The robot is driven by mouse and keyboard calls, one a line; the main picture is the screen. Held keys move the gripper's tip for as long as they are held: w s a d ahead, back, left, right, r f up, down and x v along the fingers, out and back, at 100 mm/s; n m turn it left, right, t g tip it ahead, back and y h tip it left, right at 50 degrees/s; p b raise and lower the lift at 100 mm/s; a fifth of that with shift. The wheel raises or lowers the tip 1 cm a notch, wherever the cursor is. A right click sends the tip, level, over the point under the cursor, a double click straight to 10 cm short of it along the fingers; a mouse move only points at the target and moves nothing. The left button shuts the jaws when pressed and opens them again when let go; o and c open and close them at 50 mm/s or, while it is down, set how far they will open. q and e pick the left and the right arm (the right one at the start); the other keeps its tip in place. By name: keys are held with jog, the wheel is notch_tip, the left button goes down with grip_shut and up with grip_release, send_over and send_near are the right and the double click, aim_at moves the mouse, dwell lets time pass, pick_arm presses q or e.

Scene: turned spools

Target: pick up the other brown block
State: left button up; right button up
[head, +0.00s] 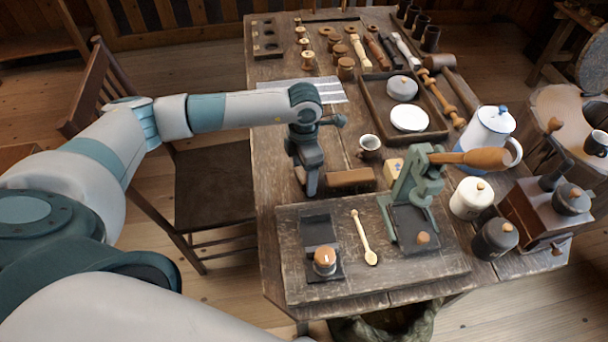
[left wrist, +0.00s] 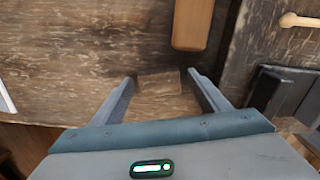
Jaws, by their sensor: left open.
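My left gripper (head: 306,186) points down over the table, left of a reddish-brown block (head: 350,180). This block also shows at the top of the left wrist view (left wrist: 193,24), beyond the fingers. In the left wrist view my open left gripper (left wrist: 160,77) has a second, duller brown block (left wrist: 159,82) between its fingertips, with small gaps at both sides. I cannot tell whether the fingertips are around it or just above it. In the head view the gripper hides this second block. My right gripper is not in view.
A raised wooden board (head: 290,225) in front bears a dark plate (head: 318,230), a wooden spoon (head: 362,235) and a green press (head: 408,195). A small cup (head: 370,142) stands behind the reddish block. A tray (head: 373,98) with white crockery lies farther back.

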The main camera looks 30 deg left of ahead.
pick_arm(q)
jog(key=shift+f, duration=0.1)
jog(key=shift+c, duration=0.6)
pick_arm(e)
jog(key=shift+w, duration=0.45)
pick_arm(q)
jog(key=c, duration=1)
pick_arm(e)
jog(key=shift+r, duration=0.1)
pick_arm(q)
jog(key=shift+r, duration=0.2)
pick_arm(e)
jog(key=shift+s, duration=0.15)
